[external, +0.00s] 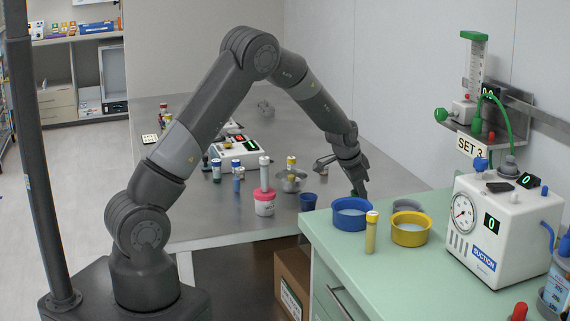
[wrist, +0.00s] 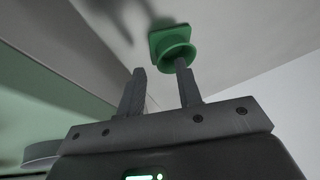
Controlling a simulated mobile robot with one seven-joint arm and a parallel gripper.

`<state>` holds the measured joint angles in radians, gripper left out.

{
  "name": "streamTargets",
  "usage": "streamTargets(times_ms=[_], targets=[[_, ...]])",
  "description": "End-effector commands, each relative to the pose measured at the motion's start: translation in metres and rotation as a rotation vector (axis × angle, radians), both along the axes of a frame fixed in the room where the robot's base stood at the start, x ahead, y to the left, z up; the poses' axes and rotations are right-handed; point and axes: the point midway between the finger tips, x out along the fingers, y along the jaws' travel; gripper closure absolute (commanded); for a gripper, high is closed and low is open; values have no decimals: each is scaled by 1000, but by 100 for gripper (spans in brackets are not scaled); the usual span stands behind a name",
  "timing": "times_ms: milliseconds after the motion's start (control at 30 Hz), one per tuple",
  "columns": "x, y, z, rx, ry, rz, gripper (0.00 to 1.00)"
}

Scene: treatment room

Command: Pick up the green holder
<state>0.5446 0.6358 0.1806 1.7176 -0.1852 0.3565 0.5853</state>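The green holder (wrist: 172,38) shows in the wrist view at the top centre. It has a square flange and a round cup-like part, and lies on a pale grey surface. My gripper (wrist: 160,67) is open, with its two fingers apart and nothing between them. The right fingertip overlaps the holder's round rim in the picture; I cannot tell whether they touch. The left finger is clear of it to the left. In the external view my gripper (external: 358,188) points down at the grey table, just behind the green counter, and the holder is mostly hidden there.
A blue bowl (external: 350,224), a yellow bowl (external: 410,239) and a yellow-capped tube (external: 371,235) stand on the green counter (external: 345,262) close to my gripper. A wall (external: 400,90) rises behind.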

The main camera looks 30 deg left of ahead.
Motion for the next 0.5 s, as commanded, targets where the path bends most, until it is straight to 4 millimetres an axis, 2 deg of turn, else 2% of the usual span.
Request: streamTargets(times_ms=[100, 200, 467, 500], targets=[[6, -2, -14, 1, -1, 0, 68], [9, -3, -20, 1, -1, -1, 68], [10, -4, -22, -1, -1, 0, 68], [10, -4, -22, -1, -1, 0, 70]])
